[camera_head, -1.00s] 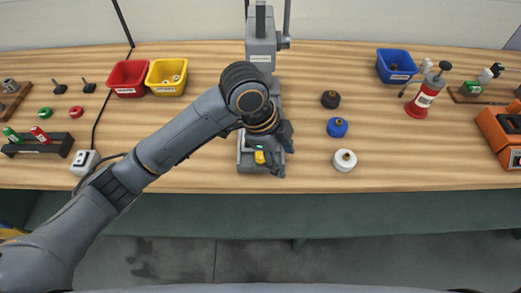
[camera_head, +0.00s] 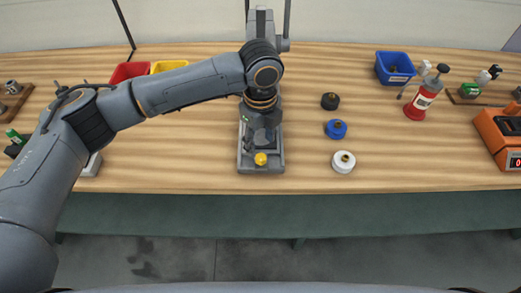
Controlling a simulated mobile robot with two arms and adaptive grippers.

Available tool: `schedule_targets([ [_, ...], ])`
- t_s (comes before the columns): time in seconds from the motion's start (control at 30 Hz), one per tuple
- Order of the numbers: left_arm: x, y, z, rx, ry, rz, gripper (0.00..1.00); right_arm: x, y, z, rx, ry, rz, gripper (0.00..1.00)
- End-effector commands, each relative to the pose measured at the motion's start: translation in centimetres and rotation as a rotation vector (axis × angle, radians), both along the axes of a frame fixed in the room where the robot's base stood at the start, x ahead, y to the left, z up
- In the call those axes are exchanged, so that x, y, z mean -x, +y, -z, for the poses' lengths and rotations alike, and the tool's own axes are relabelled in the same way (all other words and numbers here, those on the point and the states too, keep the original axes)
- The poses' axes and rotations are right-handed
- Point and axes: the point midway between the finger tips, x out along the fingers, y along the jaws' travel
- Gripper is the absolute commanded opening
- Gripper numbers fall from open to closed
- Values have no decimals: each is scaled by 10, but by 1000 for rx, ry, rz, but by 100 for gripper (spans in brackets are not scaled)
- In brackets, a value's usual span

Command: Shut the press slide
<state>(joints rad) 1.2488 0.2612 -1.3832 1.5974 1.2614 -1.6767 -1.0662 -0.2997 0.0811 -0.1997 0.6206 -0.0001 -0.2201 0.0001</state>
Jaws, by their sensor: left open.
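The grey press (camera_head: 266,22) stands at the back middle of the bench, with its base reaching toward the front edge. My left arm comes in from the left, and my left gripper (camera_head: 258,143) points down over the base, just behind the knob. The gripper is open and looks apart from the knob. My forearm and wrist hide the middle of the press. My right gripper is not in view.
Black, blue (camera_head: 336,129) and white (camera_head: 343,161) round pieces stand right of the press. A blue bin (camera_head: 395,67), a red bottle (camera_head: 419,101) and an orange device (camera_head: 500,137) are farther right. Red (camera_head: 130,71) and yellow (camera_head: 168,67) bins sit back left, partly behind my arm.

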Motion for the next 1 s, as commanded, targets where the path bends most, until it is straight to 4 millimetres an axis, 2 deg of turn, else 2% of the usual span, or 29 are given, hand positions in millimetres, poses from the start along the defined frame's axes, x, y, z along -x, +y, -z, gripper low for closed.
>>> schedule_targets([
  [0.1, 1, 1, 23, -1, 3, -1, 50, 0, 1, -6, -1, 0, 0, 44],
  [0.3, 0, 0, 49, -1, 1, -1, 50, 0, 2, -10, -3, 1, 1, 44],
  [0.5, 0, 0, 58, 1, -1, 0, 50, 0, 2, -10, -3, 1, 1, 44],
  [0.7, 0, 0, 59, 1, -1, 0, 50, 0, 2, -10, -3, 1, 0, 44],
  [0.73, 0, 0, 59, 1, -1, 0, 48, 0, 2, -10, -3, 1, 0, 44],
  [0.77, 0, 0, 59, 1, -1, 0, 42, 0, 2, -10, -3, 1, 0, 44],
  [0.97, 0, 0, 59, 1, -1, 0, 1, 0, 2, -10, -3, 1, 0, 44],
  [1.0, 0, 0, 59, 1, -1, 0, 0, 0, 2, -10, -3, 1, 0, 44],
])
